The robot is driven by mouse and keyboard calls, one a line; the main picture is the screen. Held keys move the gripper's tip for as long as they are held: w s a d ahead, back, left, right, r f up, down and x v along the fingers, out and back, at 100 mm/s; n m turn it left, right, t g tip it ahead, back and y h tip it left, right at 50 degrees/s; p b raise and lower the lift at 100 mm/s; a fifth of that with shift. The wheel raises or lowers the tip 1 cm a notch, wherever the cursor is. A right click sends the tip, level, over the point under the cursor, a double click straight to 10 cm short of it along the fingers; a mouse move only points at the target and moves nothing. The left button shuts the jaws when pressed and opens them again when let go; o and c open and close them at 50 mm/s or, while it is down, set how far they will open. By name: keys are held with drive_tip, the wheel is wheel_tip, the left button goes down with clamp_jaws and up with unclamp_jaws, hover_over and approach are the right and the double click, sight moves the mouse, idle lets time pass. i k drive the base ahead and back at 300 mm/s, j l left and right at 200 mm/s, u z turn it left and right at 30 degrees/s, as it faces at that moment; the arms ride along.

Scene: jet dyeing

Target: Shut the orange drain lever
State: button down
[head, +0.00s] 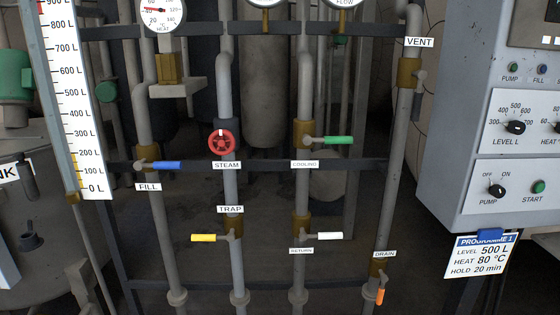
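The orange drain lever (380,296) is at the lower right of the pipe rack in the head view. It hangs downward from a brass valve (377,268) on the rightmost pipe, under the DRAIN label (385,254). The handle points almost straight down, roughly in line with its pipe. My gripper is not in view.
Other levers are blue (167,165), green (338,140), yellow (204,238) and white (330,236), all sideways. A red steam wheel (222,141) sits above the trap. A grey control cabinet (450,130) and a hanging programme card (480,257) stand right of the drain pipe.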

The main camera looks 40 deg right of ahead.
sight(384, 278)
drive_tip(key=z, duration=1.8)
drive_tip(key=i+z, duration=0.2)
drive_tip(key=z, duration=0.3)
